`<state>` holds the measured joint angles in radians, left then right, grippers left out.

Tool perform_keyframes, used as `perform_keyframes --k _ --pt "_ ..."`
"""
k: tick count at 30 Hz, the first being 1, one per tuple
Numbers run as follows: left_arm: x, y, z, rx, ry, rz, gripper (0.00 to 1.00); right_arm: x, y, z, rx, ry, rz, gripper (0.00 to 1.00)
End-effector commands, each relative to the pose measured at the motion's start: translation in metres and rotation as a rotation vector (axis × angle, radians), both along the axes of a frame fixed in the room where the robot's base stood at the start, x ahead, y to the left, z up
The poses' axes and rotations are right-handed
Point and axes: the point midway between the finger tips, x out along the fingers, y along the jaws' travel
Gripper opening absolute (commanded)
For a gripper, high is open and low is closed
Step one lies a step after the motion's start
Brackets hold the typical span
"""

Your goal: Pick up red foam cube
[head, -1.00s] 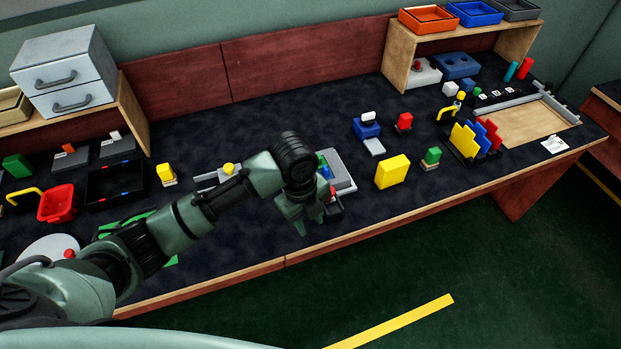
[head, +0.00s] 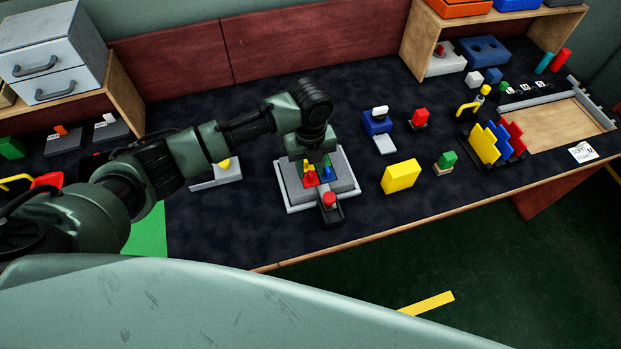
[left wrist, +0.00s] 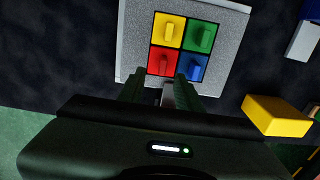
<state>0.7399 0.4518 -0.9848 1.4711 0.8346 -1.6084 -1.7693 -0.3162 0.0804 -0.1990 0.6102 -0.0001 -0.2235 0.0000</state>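My left gripper (head: 311,160) points down over a grey board (head: 345,182) with coloured pieces, well left of that block. In the left wrist view the fingers (left wrist: 160,88) are apart, with nothing held between them. That view shows the board (left wrist: 137,40) with yellow, green, red (left wrist: 161,62) and blue knobbed squares. The red square lies just beyond the fingertips. My right gripper is not in view.
A red button (head: 329,199) on a black box is at the board's front. A wooden shelf (head: 417,45) is at the back right.

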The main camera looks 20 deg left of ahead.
Motion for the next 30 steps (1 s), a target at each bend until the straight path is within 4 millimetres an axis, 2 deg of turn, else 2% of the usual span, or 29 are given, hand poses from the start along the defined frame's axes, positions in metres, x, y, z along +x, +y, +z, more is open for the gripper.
perform_keyframes --k 2,6,10,14,15,18,19,30 --pt "0.001 0.000 -0.011 0.002 0.004 0.002 0.35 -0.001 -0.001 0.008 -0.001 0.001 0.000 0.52" --pt "0.001 0.000 -0.028 0.000 0.001 0.001 0.35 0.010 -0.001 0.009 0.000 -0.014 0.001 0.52" --pt "0.001 0.000 -0.033 0.002 -0.001 0.001 0.35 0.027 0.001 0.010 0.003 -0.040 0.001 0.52" --pt "0.001 0.000 -0.033 0.002 -0.001 0.001 0.35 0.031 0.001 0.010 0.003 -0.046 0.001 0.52" --pt "0.001 0.000 -0.033 0.001 -0.002 0.001 0.32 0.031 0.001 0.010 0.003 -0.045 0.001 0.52" --pt "0.001 0.000 -0.033 0.001 -0.002 0.001 0.04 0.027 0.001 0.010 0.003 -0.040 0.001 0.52" --pt "0.001 0.000 -0.033 0.001 -0.002 0.001 0.00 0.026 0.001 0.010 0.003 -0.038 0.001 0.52" --pt "0.001 0.000 -0.032 0.001 -0.002 0.001 0.00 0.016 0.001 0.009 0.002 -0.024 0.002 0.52"
